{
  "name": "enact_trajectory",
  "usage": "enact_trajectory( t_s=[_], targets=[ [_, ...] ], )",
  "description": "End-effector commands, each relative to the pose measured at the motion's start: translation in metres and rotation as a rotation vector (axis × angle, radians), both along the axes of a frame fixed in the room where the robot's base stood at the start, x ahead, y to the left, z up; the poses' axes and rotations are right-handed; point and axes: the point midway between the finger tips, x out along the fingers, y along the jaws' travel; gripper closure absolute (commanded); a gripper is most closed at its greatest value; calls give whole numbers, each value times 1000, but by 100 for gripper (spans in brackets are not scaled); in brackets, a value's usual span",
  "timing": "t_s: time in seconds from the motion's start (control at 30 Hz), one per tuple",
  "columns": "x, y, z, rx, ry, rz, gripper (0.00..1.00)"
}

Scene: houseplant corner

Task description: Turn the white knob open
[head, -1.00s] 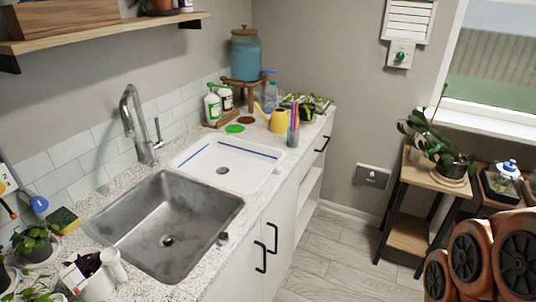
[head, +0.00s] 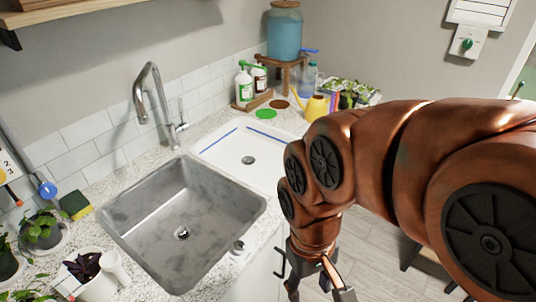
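A small pale knob-like fitting (head: 238,248) sits on the counter by the right front corner of the sink. It is the only thing here that could match the white knob; its details are too small to read. My gripper (head: 318,291) hangs at the bottom of the view, right of the fitting and apart from it, beyond the counter's front edge.
The steel sink (head: 150,240), faucet (head: 147,90) and white drain tray (head: 235,165) fill the counter. A blue round knob (head: 47,190) is at the left, near a sponge (head: 75,206) and potted plants. A green-knobbed box (head: 467,43) is on the wall.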

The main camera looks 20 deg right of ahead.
Motion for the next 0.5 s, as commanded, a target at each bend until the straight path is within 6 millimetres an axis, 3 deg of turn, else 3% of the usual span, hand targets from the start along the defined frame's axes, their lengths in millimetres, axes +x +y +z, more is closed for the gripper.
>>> enact_trajectory(
  t_s=[0.17, 0.5],
  targets=[
    [33, -3, 9, 5, -14, 5, 43],
    [141, -24, 29, 22, -58, 5, 43]
  ],
)
